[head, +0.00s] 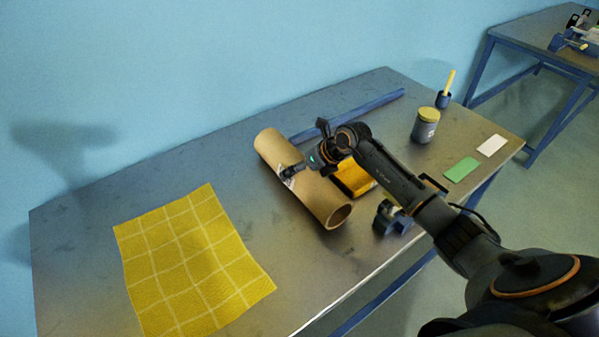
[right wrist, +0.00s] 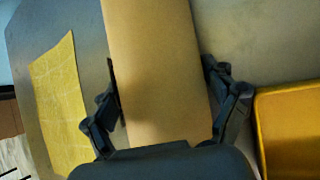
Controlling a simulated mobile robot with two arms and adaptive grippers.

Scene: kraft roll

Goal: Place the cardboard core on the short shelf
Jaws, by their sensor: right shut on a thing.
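The cardboard core (head: 312,193) is a brown hollow tube lying at a slant over the metal table, its open end toward the front. My right gripper (head: 290,173) is shut on it near its middle. In the right wrist view the core (right wrist: 158,65) runs between the two fingers of my right gripper (right wrist: 165,95), one on each side. I cannot tell whether the core touches the table. I cannot make out a short shelf in either view. My left gripper is not in view.
A yellow gridded cloth (head: 190,265) lies left on the table (head: 90,215). A yellow box (head: 355,180) is right beside the core. A blue bar (head: 365,108) lies behind. A lidded jar (head: 425,127), a pencil cup (head: 443,99) and green (head: 461,169) and white (head: 492,145) cards are at right.

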